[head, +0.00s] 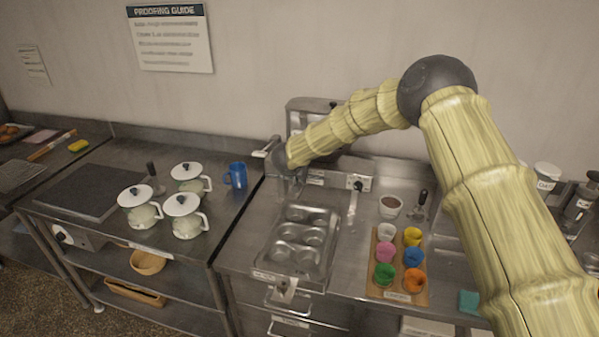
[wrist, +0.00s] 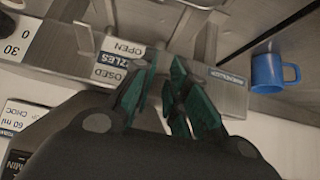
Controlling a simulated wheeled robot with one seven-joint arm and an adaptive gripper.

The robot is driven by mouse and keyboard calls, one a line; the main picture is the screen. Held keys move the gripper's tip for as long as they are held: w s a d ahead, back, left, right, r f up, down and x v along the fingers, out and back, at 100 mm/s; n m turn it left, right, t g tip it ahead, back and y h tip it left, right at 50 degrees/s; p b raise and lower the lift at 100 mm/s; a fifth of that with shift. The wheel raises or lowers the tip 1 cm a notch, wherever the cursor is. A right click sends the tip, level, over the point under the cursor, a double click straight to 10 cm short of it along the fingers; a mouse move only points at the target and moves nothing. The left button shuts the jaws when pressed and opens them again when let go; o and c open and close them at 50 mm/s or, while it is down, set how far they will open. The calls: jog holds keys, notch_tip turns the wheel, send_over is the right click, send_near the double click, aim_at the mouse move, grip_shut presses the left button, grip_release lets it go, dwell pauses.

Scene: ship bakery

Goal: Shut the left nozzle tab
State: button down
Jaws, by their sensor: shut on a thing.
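My gripper (wrist: 164,75) has dark teal fingers, close together beside the metal dispenser. It is shut on a thin part that looks like the left nozzle tab, mostly hidden between the fingers. A label (wrist: 128,50) reading OPEN, CLOSED and NOZZLES, upside down in the wrist view, lies just left of the fingertips. In the head view the dispenser (head: 308,108) stands against the wall, partly behind my arm, and my gripper (head: 290,188) is at its left front. How far the tab is turned cannot be seen.
A muffin tin (head: 262,262) sits on the counter below my gripper. A blue mug (head: 237,176) stands to the left; it also shows in the wrist view (wrist: 268,74). White pots (head: 140,205) stand further left. A board (head: 376,289) of coloured cups is at the right.

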jog(key=shift+r, duration=0.1)
dwell(0.3)
jog(key=c, duration=1.4)
grip_release()
jog(key=v, duration=1.2)
jog(key=shift+w+r, duration=0.15)
jog(key=shift+w, duration=0.1)
